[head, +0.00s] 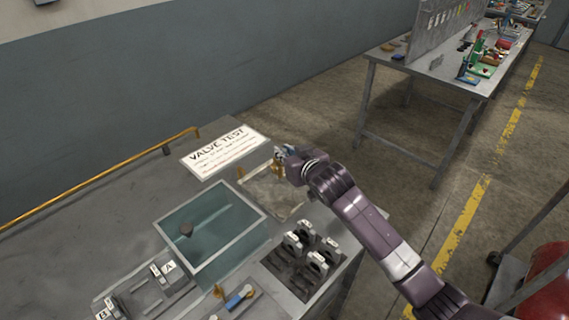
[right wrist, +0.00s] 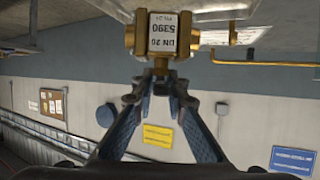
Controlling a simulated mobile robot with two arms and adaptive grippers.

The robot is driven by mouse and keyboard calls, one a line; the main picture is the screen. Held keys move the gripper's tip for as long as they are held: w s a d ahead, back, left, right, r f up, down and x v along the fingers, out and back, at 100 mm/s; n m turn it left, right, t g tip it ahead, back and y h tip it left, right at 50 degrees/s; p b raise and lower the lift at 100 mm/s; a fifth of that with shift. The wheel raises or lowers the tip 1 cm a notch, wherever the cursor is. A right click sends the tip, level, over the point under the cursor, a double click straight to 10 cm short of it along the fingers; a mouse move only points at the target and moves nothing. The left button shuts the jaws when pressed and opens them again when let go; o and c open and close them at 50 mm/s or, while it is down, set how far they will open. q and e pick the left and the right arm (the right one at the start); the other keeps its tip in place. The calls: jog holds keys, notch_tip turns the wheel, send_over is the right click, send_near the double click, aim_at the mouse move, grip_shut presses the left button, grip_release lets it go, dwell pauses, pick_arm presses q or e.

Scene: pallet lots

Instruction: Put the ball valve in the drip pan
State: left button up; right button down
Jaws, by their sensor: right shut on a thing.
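In the head view the right gripper (head: 283,156) is at the far edge of the bench, by the shallow pale tray that looks like the drip pan (head: 270,200). The gripper and arm largely hide the valve there. I cannot tell its height above the pan or whether they touch. My left gripper is not in view.
A glass-sided water tank (head: 228,248) stands left of the pan. A rack of several black holders (head: 305,258) is in front. A blue-handled piece (head: 240,298) lies near the front edge. A VALVE TEST sheet (head: 222,152) lies behind. Another table (head: 440,72) stands farther off.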

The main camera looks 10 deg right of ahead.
jog(key=shift+f, duration=2.25)
jog(key=shift+f, duration=0.2)
jog(key=c, duration=2)
grip_release()
jog(key=shift+f, duration=0.1)
jog(key=shift+o, duration=0.3)
jog(key=v, duration=1.2)
jog(key=shift+b, duration=0.3)
